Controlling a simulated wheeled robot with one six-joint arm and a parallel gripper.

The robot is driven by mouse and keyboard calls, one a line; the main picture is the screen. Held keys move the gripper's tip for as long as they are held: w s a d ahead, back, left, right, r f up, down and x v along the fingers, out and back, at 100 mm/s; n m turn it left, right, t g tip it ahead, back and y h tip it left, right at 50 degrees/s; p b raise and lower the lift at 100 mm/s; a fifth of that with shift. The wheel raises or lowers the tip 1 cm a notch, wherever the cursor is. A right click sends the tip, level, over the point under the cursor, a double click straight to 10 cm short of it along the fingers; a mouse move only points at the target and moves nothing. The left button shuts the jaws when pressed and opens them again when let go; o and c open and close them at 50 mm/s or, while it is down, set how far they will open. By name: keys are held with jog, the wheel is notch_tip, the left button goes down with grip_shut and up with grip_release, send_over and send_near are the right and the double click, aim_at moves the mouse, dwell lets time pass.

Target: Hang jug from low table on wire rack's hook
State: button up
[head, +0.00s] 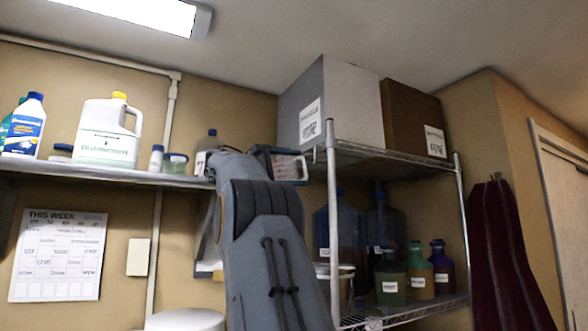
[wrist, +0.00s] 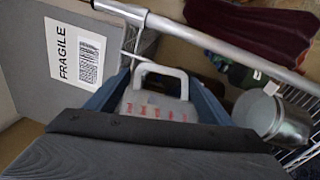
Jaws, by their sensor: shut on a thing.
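My gripper (head: 282,163) is raised beside the wire rack's left front post, near the level of its top shelf. It is shut on the jug (head: 287,168), a pale translucent vessel with red markings, partly hidden by my arm. In the wrist view the jug (wrist: 157,106) sits between the two blue fingers of my gripper (wrist: 160,100), its white loop handle at the top of the picture. The wire rack (head: 332,215) stands right of my arm; its post (wrist: 215,38) crosses the wrist view beyond the jug. I cannot make out a hook. The low table is not in view.
A grey box (head: 350,105) and a brown box (head: 413,118) stand on the rack's top shelf. Several bottles, including a green one (head: 391,278), stand lower. A wall shelf (head: 110,173) with containers is on the left. A dark red cloth (head: 503,255) hangs at right.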

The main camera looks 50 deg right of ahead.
jog(key=shift+w+d+f, duration=0.2)
jog(key=shift+w+f, duration=0.05)
jog(key=shift+f, duration=0.4)
jog(key=o, duration=1.7)
jog(key=shift+d, duration=0.1)
jog(key=b+v, duration=0.1)
jog(key=v, duration=0.1)
jog(key=b+v, duration=0.1)
jog(key=v, duration=0.1)
jog(key=b+v, duration=0.1)
jog(key=v, duration=0.2)
jog(key=shift+r, duration=0.25)
jog(key=shift+s+a+r, duration=0.1)
jog(key=shift+a+r, duration=0.05)
jog(key=shift+a, duration=0.3)
